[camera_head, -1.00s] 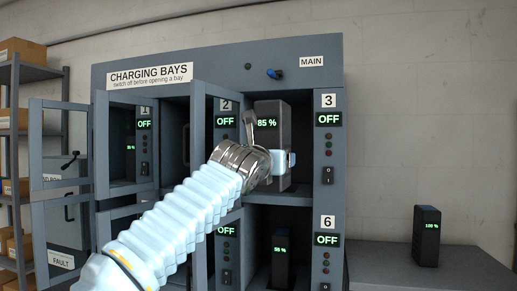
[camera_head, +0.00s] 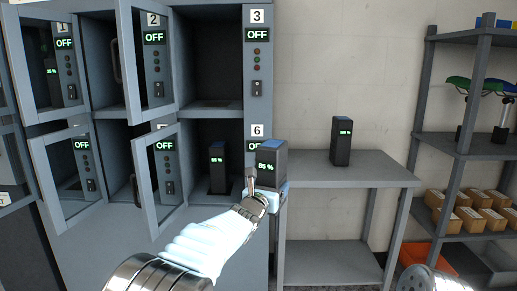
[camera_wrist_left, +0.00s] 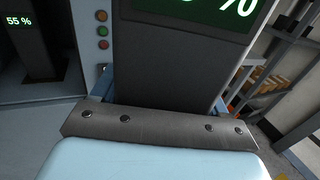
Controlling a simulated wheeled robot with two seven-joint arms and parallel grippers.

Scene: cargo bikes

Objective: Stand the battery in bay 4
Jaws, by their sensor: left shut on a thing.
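My left gripper (camera_head: 276,194) is shut on a dark battery (camera_head: 270,160) with a green 85 % display. It holds it upright, in the air, in front of the cabinet's right edge near the number 6 label. In the left wrist view the battery (camera_wrist_left: 165,50) fills the middle between the jaws. The charging cabinet (camera_head: 225,235) has open doors and panels reading OFF. No number 4 label is readable; doors cover part of the lower left. The cell beside panel 3 (camera_head: 207,103) looks empty. My right gripper is not in view.
Another battery (camera_head: 217,165) stands in the cell beside panel 6. A third battery (camera_head: 341,140) stands on the grey side table (camera_head: 375,170). Open doors (camera_head: 158,185) jut out from the cabinet. A shelf rack (camera_head: 470,155) with boxes stands at right.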

